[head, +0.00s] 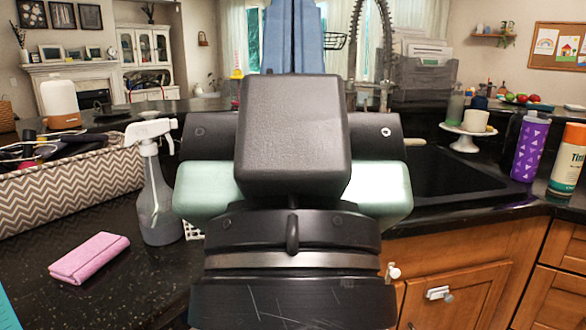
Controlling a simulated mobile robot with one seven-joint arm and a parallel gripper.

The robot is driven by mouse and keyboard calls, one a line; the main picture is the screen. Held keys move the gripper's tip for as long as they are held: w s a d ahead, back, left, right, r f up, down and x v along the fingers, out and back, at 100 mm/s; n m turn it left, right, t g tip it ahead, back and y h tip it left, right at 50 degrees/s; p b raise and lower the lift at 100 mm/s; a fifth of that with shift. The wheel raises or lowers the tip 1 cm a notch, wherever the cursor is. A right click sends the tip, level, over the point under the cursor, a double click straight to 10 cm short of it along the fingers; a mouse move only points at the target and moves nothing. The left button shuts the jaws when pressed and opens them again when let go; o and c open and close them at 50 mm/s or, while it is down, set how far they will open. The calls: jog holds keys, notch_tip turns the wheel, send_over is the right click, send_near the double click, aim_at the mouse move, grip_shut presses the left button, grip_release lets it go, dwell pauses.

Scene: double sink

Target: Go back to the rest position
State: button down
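My own dark arm fills the middle of the head view, with a large black block at its centre and pale green parts at its sides. The fingers of my gripper do not show. Anything it may hold is hidden. The arm blocks most of the view of the sink (445,178), whose dark basin shows to its right.
A spray bottle (157,200) stands just left of my arm, with a pink wallet (89,258) and a chevron basket (65,190) further left. A purple bottle (530,150), an orange-capped can (568,160) and a white cake stand (467,136) are right. Wooden cabinets (470,290) are below.

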notch_tip(320, 180, up, 25)
jog(key=p, duration=2.2)
jog(key=shift+p, duration=0.4)
